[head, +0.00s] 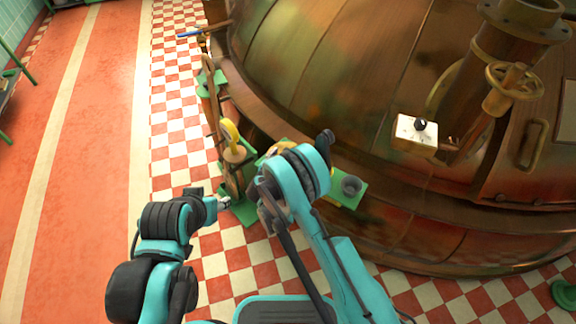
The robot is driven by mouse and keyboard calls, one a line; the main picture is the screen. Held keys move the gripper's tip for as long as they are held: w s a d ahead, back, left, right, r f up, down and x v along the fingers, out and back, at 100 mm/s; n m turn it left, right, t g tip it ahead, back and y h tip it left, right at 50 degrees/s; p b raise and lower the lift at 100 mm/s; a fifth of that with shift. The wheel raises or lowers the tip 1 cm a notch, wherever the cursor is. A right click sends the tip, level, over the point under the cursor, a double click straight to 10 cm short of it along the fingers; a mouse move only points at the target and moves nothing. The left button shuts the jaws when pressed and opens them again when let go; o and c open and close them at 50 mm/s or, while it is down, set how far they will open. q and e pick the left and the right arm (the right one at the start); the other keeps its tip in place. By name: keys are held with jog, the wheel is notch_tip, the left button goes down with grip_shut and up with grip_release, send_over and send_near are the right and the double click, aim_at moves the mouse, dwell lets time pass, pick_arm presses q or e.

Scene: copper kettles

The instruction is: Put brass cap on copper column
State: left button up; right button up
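A brown, copper-coloured upright piece (235,172) stands on a green base (241,212) beside the big kettle. I take it for the copper column, but it is small and partly unclear. A yellow ring-like piece (229,131) shows at its top. Another yellow piece (278,148) lies on a green shelf behind my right arm, partly hidden. I cannot tell which one is the brass cap. My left gripper (224,202) is low beside the green base. My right gripper (265,192) is just right of the upright piece, largely hidden by its own arm. Finger openings are too small to read.
A large copper kettle (330,60) fills the back and right. A green shelf (345,192) bears a dark grey cup (351,185). A white box with a black knob (414,131) juts from the kettle. The red-and-white floor at left is clear.

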aim_at(286, 150)
jog(key=shift+s+a+f, duration=0.2)
jog(key=shift+s+f, duration=0.1)
jog(key=shift+f, duration=0.35)
jog(key=shift+s+a+f, duration=0.2)
jog(key=shift+s+f, duration=0.1)
jog(key=shift+f, duration=0.3)
jog(key=shift+w+d+f+t, duration=0.1)
jog(key=shift+w+f+t, duration=0.15)
jog(key=shift+t, duration=0.05)
jog(key=b+x, duration=0.3)
jog(key=x, duration=0.4)
jog(key=shift+w+r, duration=0.1)
jog(key=shift+w, duration=0.05)
jog(key=shift+r, duration=0.1)
grip_shut()
